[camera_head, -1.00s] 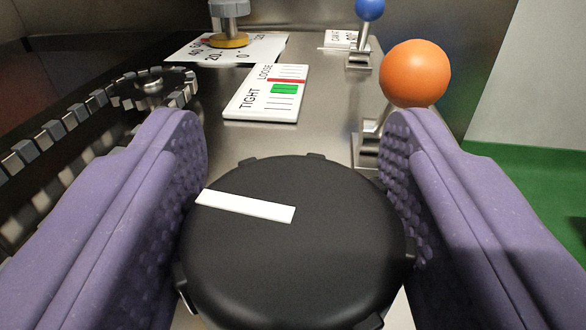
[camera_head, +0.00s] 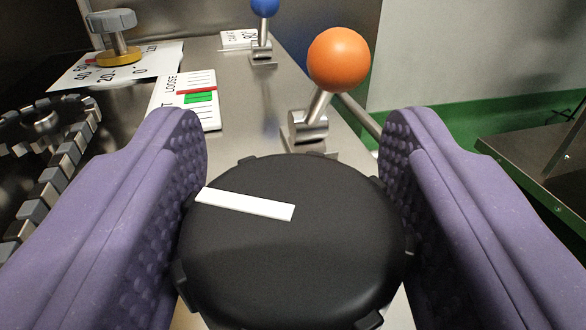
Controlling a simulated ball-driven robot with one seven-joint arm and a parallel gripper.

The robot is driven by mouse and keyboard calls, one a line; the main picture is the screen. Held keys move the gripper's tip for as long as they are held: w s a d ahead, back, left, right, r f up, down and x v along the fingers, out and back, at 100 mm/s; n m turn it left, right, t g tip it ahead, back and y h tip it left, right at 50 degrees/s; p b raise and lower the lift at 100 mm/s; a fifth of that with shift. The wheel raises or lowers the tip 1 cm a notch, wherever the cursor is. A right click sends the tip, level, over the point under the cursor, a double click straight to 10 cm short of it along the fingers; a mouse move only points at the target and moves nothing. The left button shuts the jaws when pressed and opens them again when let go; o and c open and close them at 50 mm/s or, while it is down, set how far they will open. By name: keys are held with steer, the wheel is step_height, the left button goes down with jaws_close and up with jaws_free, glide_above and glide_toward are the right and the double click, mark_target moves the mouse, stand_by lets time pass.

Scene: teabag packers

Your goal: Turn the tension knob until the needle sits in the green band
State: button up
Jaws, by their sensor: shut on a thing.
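The black tension knob (camera_head: 290,255), round with ribs on its edge and a white pointer stripe, fills the lower middle. My gripper (camera_head: 292,190) has its two purple padded fingers on either side of the knob, shut on it. Beyond it on the left is the white gauge plate (camera_head: 208,116), marked LOOSE at its far end; the TIGHT end is mostly hidden by my left finger. The red needle (camera_head: 197,91) lies across the plate on the LOOSE side of the green band (camera_head: 199,98), right beside it.
An orange ball lever (camera_head: 338,60) stands just beyond the knob, and a blue ball lever (camera_head: 264,8) farther back. A grey knob (camera_head: 112,20) on a numbered dial is back left. A toothed chain (camera_head: 62,166) runs along the left. A metal table (camera_head: 540,165) is at the right.

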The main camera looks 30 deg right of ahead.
steer(key=o, duration=1)
steer(key=shift+c, duration=0.2)
steer(key=shift+a, duration=0.1)
steer(key=p+v, duration=0.3)
steer(key=v, duration=0.4)
steer(key=shift+s, duration=0.3)
steer(key=shift+a, duration=0.15)
